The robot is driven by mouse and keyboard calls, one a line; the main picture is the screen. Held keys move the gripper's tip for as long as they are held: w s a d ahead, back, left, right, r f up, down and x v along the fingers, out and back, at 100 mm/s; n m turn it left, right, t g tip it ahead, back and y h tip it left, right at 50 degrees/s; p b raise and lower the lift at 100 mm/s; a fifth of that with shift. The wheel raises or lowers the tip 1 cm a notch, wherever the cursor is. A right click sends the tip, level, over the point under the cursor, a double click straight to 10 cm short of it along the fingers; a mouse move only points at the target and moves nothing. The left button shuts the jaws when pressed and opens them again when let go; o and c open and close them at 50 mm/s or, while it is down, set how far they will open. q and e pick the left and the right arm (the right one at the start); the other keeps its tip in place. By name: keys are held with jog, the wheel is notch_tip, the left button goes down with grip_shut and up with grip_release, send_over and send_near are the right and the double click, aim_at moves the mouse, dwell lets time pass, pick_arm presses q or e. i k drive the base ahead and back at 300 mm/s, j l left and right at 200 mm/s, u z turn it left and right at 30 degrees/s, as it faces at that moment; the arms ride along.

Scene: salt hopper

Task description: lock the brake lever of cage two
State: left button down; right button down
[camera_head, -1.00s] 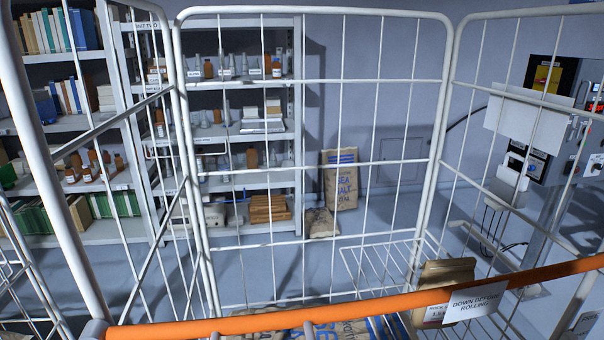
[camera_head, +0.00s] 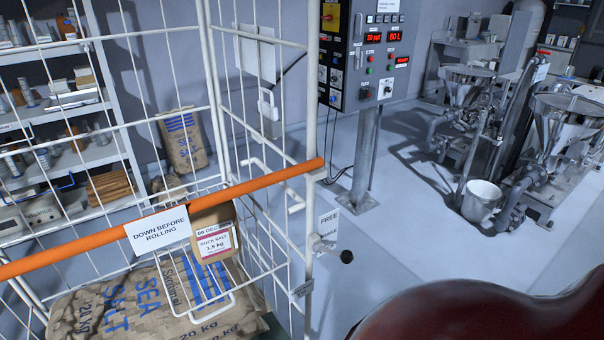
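A white wire cage (camera_head: 225,95) with an orange bar (camera_head: 100,238) across its front fills the left and middle of the view. I cannot read a cage number on it. On its right post, a brake lever with a black knob (camera_head: 346,257) sticks out to the right and slightly down. Just above it is a white plate (camera_head: 328,224) reading FREE, with a lower word partly hidden that looks like BRAKE. The lever's lock state is unclear. Neither of my grippers is in view. A dark red rounded surface at the bottom right hides the floor there.
A sign (camera_head: 158,230) reading DOWN BEFORE ROLLING hangs on the bar. A control panel (camera_head: 372,50) stands behind; hopper machines (camera_head: 565,130) and a bucket (camera_head: 481,200) are right. Floor right of the cage is clear.

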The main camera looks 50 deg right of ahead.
aim_at(346, 255)
jog(key=k+l, duration=0.1)
jog(key=l, duration=0.4)
jog(key=k+l, duration=0.1)
jog(key=l, duration=0.95)
jog(key=k+l, duration=0.15)
jog(key=l, duration=0.35)
jog(key=k+l, duration=0.1)
jog(key=l, duration=0.45)
jog(key=k+l+u, duration=0.1)
jog(key=l, duration=0.4)
